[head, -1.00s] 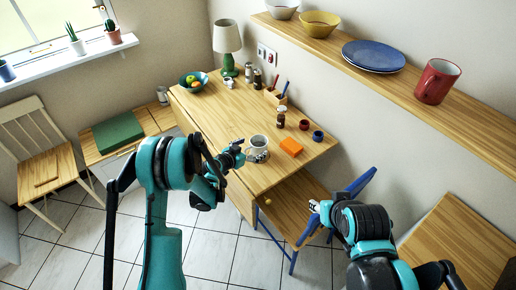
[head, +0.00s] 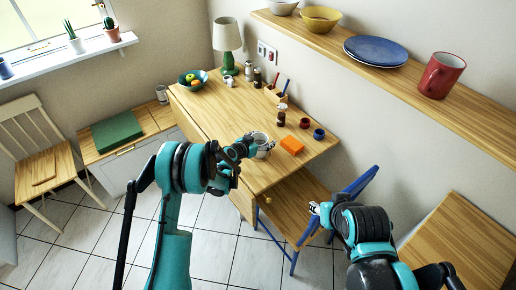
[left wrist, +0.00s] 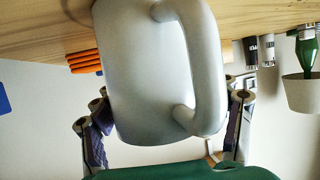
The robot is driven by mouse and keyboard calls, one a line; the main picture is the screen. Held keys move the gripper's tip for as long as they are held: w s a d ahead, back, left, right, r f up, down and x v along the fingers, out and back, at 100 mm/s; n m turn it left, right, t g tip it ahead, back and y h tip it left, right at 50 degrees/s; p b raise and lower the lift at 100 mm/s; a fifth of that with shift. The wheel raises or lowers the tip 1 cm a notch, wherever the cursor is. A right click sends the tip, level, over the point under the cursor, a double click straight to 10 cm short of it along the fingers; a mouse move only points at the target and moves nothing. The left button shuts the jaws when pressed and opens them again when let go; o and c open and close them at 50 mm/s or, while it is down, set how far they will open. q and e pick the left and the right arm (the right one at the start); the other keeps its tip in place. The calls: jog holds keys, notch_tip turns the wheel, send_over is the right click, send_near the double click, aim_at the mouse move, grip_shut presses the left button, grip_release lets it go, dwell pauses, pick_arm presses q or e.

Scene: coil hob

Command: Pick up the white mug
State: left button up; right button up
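The white mug (head: 262,138) stands on the wooden table near its front edge, partly hidden by my left gripper (head: 259,149). In the left wrist view, which is upside down, the mug (left wrist: 150,75) fills the middle with its handle toward the right. The fingers of my left gripper (left wrist: 166,125) are spread, one on each side of the mug. A firm grip does not show. My right gripper (head: 314,208) is in front of the table's right side, away from the mug; its fingers are too small to judge.
A fruit bowl (head: 193,79) and a green lamp (head: 229,62) are at the back. The table's middle left is clear.

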pick_arm(q)
jog(key=c, duration=0.8)
jog(key=shift+r, duration=0.1)
jog(key=shift+c, duration=0.3)
